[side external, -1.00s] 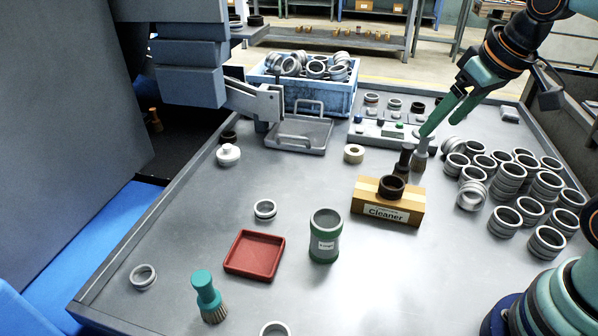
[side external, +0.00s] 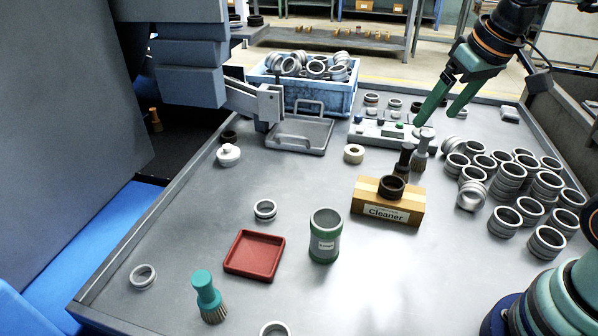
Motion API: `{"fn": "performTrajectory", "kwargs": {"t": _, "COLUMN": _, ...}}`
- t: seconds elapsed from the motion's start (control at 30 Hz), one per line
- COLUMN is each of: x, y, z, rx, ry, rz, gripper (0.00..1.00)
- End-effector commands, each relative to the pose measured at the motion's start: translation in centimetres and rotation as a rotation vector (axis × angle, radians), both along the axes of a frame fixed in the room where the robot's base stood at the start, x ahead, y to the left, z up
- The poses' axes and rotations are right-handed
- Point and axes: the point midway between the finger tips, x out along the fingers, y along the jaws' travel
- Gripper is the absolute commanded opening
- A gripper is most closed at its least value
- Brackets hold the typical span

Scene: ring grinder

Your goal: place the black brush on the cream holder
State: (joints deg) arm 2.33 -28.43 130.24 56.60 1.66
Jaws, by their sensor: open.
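The black brush (side external: 404,160) stands upright on the table just behind the wooden block, close to the left of a grey brush (side external: 421,155). A cream round piece with a dark hole (side external: 354,153) lies left of the brushes; it looks like the cream holder, and nothing stands on it. My gripper (side external: 434,121) is open and empty, its fingers apart above and around the top of the grey brush. I cannot tell whether a finger touches that brush.
A wooden block labelled Cleaner (side external: 388,213) carries a dark ring. Several grey metal rings (side external: 508,180) crowd the right. A button panel (side external: 378,132) lies behind the brushes. A green can (side external: 325,240), red tray (side external: 255,255) and teal brush (side external: 207,297) stand in front.

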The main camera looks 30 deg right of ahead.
Motion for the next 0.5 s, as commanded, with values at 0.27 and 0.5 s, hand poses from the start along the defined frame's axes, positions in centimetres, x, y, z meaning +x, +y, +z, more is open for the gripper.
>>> {"fn": "performTrajectory", "kwargs": {"t": 0.27, "x": 5.7, "y": -2.6, "z": -0.4, "rx": 0.025, "ry": 0.177, "rz": -0.106, "gripper": 0.88}}
{"fn": "performTrajectory", "kwargs": {"t": 0.5, "x": 10.4, "y": -5.3, "z": -3.0, "rx": 0.049, "ry": 0.322, "rz": -0.193, "gripper": 0.88}}
